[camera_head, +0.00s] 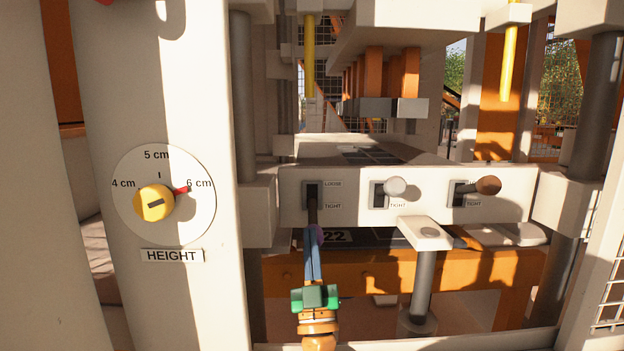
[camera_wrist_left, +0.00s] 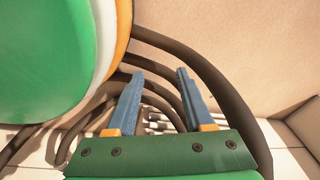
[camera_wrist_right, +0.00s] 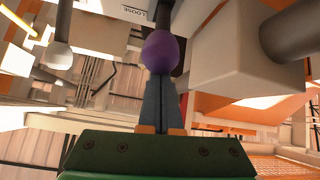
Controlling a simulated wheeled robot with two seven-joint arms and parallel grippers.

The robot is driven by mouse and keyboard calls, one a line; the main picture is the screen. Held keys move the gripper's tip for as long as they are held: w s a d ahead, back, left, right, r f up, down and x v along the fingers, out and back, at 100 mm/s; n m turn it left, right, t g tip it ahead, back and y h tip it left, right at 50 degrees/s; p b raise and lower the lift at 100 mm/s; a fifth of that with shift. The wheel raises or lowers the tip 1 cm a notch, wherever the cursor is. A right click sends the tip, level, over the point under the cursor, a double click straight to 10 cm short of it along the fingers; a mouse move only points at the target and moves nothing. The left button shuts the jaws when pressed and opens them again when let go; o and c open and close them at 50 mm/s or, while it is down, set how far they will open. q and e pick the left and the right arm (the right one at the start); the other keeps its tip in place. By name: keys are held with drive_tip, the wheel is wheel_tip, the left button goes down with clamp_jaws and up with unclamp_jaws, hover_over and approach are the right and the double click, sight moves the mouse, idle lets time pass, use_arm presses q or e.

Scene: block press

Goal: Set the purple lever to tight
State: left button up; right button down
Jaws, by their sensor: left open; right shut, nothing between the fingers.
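The purple lever has a dark stalk (camera_head: 312,208) that comes out of the left slot of the white panel, between LOOSE and TIGHT labels. The stalk hangs downward, past the TIGHT label. Its purple knob (camera_head: 320,236) is partly hidden behind my fingers in the head view; it shows whole in the right wrist view (camera_wrist_right: 163,50). My right gripper (camera_head: 312,232) is shut and empty, with its blue fingertips right at the knob; I cannot tell whether they touch. My left gripper (camera_wrist_left: 160,74) is open and empty, seen only in its wrist view.
Right of the purple lever are a white-knobbed lever (camera_head: 395,187) and a brown-knobbed lever (camera_head: 488,185). A white block on a post (camera_head: 425,233) stands in front of the panel. A HEIGHT dial (camera_head: 193,212) is at left. Dark curved tubes (camera_wrist_left: 215,80) lie near my left gripper.

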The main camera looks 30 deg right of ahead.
sight(311, 225)
wheel_tip(311, 225, up, 4)
drive_tip(key=p, duration=0.3)
drive_tip(key=shift+w+f, duration=0.1)
drive_tip(key=shift+f, duration=0.1)
use_arm(q)
drive_tip(key=s+d+r+p, duration=0.1)
drive_tip(key=s+r+p, duration=0.1)
drive_tip(key=r+p, duration=0.7)
drive_tip(key=s+d+r+g+p, duration=0.1)
drive_tip(key=s+d+r+p, duration=0.1)
drive_tip(key=r+p, duration=0.7)
wheel_tip(311, 225, up, 3)
drive_tip(key=shift+s+f, duration=0.15)
drive_tip(key=shift+s, duration=0.35)
use_arm(e)
drive_tip(key=s+a+r, duration=0.7)
drive_tip(key=s+r, duration=0.2)
drive_tip(key=s, duration=0.3)
drive_tip(key=shift+s, duration=0.2)
use_arm(q)
drive_tip(key=shift+a, duration=0.1)
use_arm(e)
drive_tip(key=shift+r, duration=0.1)
